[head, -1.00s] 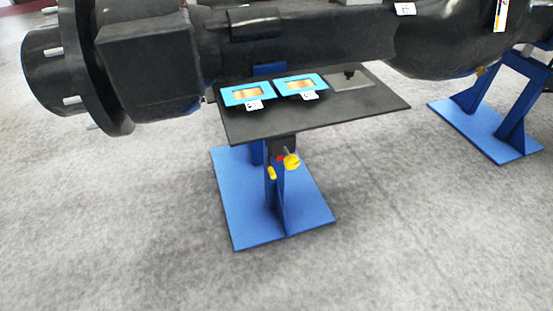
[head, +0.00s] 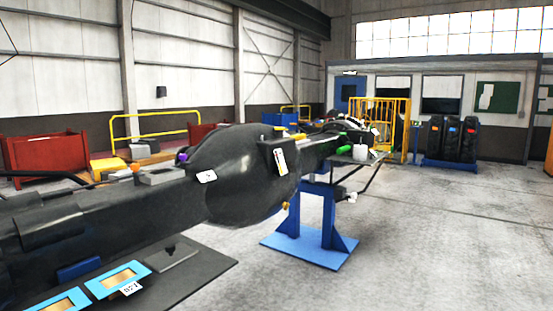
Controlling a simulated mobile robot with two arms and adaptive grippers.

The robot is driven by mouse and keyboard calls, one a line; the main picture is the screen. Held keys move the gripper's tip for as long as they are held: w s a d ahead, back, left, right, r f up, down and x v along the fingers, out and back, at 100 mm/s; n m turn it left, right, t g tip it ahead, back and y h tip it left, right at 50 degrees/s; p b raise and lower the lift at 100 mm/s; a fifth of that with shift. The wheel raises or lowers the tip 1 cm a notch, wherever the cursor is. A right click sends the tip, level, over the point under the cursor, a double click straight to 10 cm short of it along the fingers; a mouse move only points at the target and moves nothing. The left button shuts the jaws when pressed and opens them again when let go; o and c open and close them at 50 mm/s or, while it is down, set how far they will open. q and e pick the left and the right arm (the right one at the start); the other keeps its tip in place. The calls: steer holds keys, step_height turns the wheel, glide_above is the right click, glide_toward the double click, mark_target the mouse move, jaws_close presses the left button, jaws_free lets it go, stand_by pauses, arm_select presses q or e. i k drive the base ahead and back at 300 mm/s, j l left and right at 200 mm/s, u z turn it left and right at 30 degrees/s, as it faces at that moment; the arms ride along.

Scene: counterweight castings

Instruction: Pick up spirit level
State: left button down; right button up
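I cannot make out a spirit level for certain in the head view. A large black axle-like casting (head: 245,180) runs from the lower left toward the middle and rests on blue stands. A narrow white strip with dark and coloured marks (head: 280,161) is on its bulging part; I cannot tell whether it is a label or a tool. A grey block (head: 161,175) lies on top of the casting to the left. Neither of my grippers shows in this view.
A dark shelf (head: 205,269) with blue-framed plates (head: 118,279) juts out at lower left. A blue stand (head: 313,246) supports the casting. Small items, including a white container (head: 360,153), stand at its far end. Yellow railing (head: 385,118) stands behind. Open floor (head: 440,235) lies right.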

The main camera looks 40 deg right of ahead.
mark_target(300, 137)
steer(key=i+l+z, duration=0.5)
steer(key=i+l, duration=0.85)
steer(key=l, duration=0.7)
steer(key=i+l+z, duration=0.5)
steer(key=i+l, duration=1)
steer(key=i, duration=0.15)
steer(key=l+u, duration=0.1)
steer(key=u, duration=0.4)
steer(key=i, duration=0.05)
